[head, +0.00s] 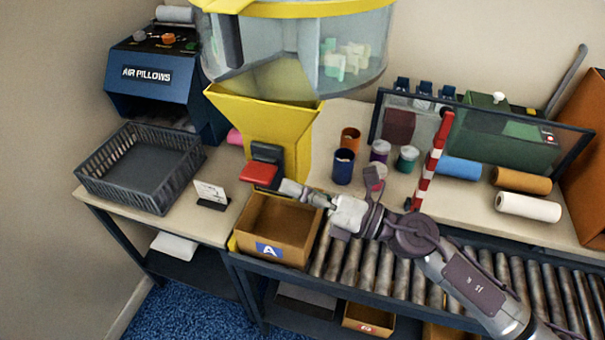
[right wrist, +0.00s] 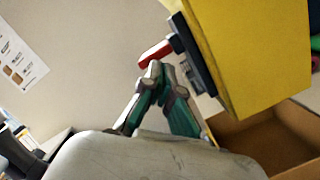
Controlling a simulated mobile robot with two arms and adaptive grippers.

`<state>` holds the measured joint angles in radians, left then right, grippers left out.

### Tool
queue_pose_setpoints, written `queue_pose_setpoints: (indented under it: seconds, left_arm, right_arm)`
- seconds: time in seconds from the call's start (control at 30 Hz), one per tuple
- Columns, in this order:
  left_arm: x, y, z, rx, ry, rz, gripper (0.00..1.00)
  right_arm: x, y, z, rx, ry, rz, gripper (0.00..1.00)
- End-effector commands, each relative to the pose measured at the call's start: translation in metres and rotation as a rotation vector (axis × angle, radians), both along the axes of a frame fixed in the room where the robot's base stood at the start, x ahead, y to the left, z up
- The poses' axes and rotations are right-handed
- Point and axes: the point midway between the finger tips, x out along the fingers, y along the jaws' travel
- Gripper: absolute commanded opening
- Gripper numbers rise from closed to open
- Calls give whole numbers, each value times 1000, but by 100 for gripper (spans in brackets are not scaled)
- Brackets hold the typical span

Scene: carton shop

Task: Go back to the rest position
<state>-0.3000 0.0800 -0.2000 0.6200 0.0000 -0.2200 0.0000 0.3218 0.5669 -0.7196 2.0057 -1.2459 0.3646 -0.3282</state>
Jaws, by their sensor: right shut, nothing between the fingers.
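My right gripper (head: 289,187) reaches in from the right in the head view. It is shut and empty, just right of the red lever (head: 260,173) on the front of the yellow hopper (head: 272,125), above the open carton marked A (head: 270,250). In the right wrist view the closed fingers (right wrist: 155,75) point toward the red lever (right wrist: 155,53); whether they touch it I cannot tell. The carton (right wrist: 265,145) lies below and right of the fingers there. Its visible inside looks empty. My left gripper is not in view.
A black crate (head: 140,170) and a small white card (head: 210,193) are on the left table. The roller conveyor (head: 390,270) runs right from the carton. A red-and-white barrier (head: 432,160), a framed clear panel (head: 470,128), small pots (head: 343,165) and coloured rolls (head: 525,206) stand behind my arm.

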Motion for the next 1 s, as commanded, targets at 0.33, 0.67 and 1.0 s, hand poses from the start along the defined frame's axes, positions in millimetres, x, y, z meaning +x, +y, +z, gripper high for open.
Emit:
queue_pose_setpoints:
  seconds: [0.33,0.67,1.0]
  left_arm:
    - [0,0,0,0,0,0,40]
    - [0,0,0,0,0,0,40]
    - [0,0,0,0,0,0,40]
  right_arm:
    - [11,-13,21,178,111,-111,0]
    - [30,-49,36,462,326,-308,0]
    - [7,-206,-100,1188,1242,-1100,0]
